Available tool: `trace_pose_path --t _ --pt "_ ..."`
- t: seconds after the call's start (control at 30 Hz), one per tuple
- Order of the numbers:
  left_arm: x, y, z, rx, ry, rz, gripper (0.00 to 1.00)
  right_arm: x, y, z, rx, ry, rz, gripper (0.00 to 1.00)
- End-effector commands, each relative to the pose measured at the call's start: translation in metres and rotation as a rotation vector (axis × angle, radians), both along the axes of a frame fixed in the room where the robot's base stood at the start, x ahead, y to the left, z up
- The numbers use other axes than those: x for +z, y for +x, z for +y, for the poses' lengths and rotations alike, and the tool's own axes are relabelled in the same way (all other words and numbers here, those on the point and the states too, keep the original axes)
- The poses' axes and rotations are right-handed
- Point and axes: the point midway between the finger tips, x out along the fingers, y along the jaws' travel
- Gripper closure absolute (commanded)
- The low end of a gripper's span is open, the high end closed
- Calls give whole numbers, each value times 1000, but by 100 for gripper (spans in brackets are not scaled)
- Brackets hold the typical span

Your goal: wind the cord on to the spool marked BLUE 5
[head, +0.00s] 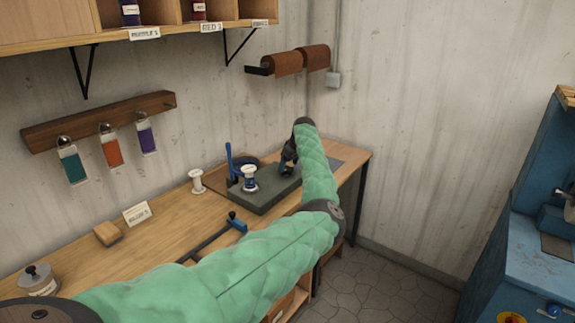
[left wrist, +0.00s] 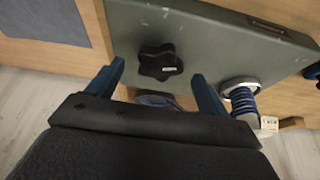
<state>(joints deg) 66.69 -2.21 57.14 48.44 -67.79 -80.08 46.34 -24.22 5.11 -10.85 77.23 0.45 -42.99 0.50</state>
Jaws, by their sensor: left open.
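A spool (head: 249,180) with blue cord wound around its middle stands upright on a grey-green winder base (head: 268,195) on the bench; the same spool (left wrist: 243,102) shows at the right in the left wrist view. A black lobed knob (left wrist: 160,62) sits on the base. My left gripper (head: 287,170) is over the right part of the base. In the left wrist view its open fingers (left wrist: 157,72) stand on either side of the knob, with gaps; whether they are level with it I cannot tell. My right gripper is out of view. I cannot read a spool marking.
An empty white spool (head: 197,182) and a label card (head: 137,213) stand on the bench (head: 165,242). A blue upright post (head: 229,160) is beside the base.

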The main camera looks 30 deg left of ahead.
Motion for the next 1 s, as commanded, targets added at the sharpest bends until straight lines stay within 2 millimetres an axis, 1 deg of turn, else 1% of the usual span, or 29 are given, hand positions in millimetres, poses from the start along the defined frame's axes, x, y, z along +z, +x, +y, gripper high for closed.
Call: trace_pose_path --t 0.1,0.23,0.53,0.57,0.7,0.77,0.8,1.0 --pt "-9 0 5 1 -1 2 21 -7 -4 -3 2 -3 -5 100" --pt "-16 0 7 1 0 1 21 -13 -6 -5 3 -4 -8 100" --pt "-18 1 8 0 0 0 21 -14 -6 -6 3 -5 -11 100" --pt "-18 1 7 0 0 0 22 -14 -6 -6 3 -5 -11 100" --pt "-18 1 7 0 0 0 50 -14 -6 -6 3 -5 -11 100" --pt "-18 1 7 0 0 0 62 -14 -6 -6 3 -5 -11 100" --pt "-18 1 7 0 0 0 65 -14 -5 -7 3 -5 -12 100" --pt "-18 0 8 -11 0 0 65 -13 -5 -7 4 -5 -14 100"
